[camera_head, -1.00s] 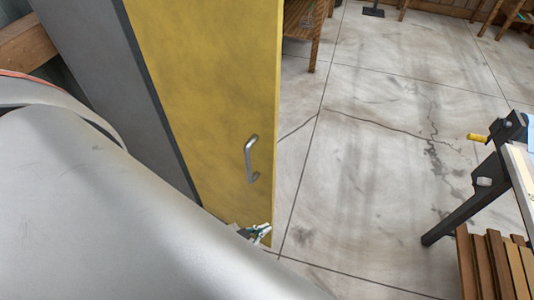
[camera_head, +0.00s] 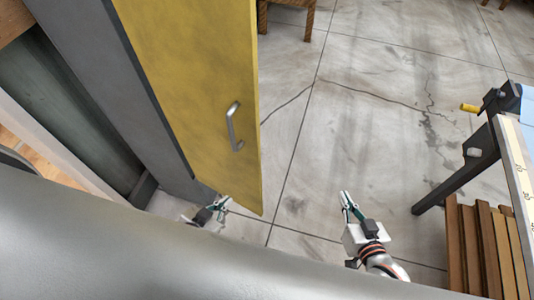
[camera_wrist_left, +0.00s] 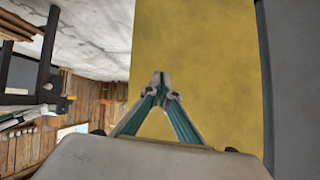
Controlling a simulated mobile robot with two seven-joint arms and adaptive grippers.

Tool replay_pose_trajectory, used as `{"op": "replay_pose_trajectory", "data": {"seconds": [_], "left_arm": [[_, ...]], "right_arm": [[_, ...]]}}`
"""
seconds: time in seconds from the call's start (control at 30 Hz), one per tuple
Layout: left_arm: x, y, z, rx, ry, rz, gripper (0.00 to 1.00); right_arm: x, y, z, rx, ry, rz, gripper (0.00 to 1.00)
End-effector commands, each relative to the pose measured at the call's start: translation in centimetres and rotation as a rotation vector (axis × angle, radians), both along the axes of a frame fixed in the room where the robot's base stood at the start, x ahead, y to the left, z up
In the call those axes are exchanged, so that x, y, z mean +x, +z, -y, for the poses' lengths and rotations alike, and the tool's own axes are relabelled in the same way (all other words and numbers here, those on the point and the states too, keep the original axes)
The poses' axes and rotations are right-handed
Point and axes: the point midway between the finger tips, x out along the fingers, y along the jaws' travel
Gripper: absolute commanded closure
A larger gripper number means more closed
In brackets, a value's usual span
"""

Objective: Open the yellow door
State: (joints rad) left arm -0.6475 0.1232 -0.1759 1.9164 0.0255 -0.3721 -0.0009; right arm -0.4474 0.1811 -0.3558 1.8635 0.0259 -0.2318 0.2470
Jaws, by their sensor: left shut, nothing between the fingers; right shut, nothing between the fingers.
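The yellow door (camera_head: 205,90) stands upright left of centre in the head view, beside a grey panel (camera_head: 90,60). Its silver bar handle (camera_head: 233,127) is near its right edge. My left gripper (camera_head: 226,199) is at the door's lower edge, below and left of the handle, shut and empty. In the left wrist view, its fingertips (camera_wrist_left: 158,78) meet in front of the yellow surface (camera_wrist_left: 200,60); I cannot tell whether they touch it. The handle is not visible there. My right gripper (camera_head: 344,193) is shut and empty over the floor, right of the door and apart from it.
Concrete floor (camera_head: 350,120) is clear right of the door. A dark-framed stand (camera_head: 465,175) and wooden slats (camera_head: 480,240) are at the right. A wooden leg (camera_head: 308,20) stands at the top. My own pale body covers the bottom of the head view.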

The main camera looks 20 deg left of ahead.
Motion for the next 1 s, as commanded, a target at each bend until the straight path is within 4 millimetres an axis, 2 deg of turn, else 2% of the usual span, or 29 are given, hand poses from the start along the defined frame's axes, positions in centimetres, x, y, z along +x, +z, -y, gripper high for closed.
{"op": "replay_pose_trajectory", "data": {"seconds": [0.03, 0.1, 0.23, 0.4, 0.5, 0.6, 0.77, 0.87, 1.0], "left_arm": [[0.1, -0.4, -0.1, 0.004, -0.003, 0.004, 1.0], [0.2, -0.7, -0.2, 0.008, -0.006, 0.007, 1.0], [0.3, -1.6, -0.1, 0.007, -0.008, 0.01, 1.0], [0.5, -2.4, 0.2, 0.003, -0.012, 0.02, 1.0], [0.6, -2.9, 0.4, 0.001, -0.013, 0.026, 1.0], [0.5, -3.8, 0.6, -0.001, -0.015, 0.025, 1.0], [0.4, -4.9, 0.8, -0.003, -0.018, 0.023, 1.0], [0.4, -5.4, 1.0, -0.005, -0.02, 0.026, 1.0], [0.3, -6.4, 1.3, -0.008, -0.025, 0.026, 1.0]], "right_arm": [[1.5, 1.1, -1.7, 0.056, 0.022, 0.031, 1.0], [3.1, 3.0, -4.4, 0.158, 0.056, 0.065, 1.0], [5.5, 7.0, -9.9, 0.368, 0.156, 0.111, 1.0], [6.4, 11.4, -16.2, 0.635, 0.333, 0.091, 1.0], [6.1, 12.9, -18.8, 0.76, 0.443, 0.035, 1.0], [5.5, 13.6, -20.4, 0.859, 0.545, -0.051, 1.0], [4.8, 13.6, -21.4, 0.964, 0.672, -0.226, 1.0], [4.7, 12.9, -21.1, 1.003, 0.723, -0.35, 1.0], [5.2, 11.5, -19.4, 1.039, 0.76, -0.558, 1.0]]}}
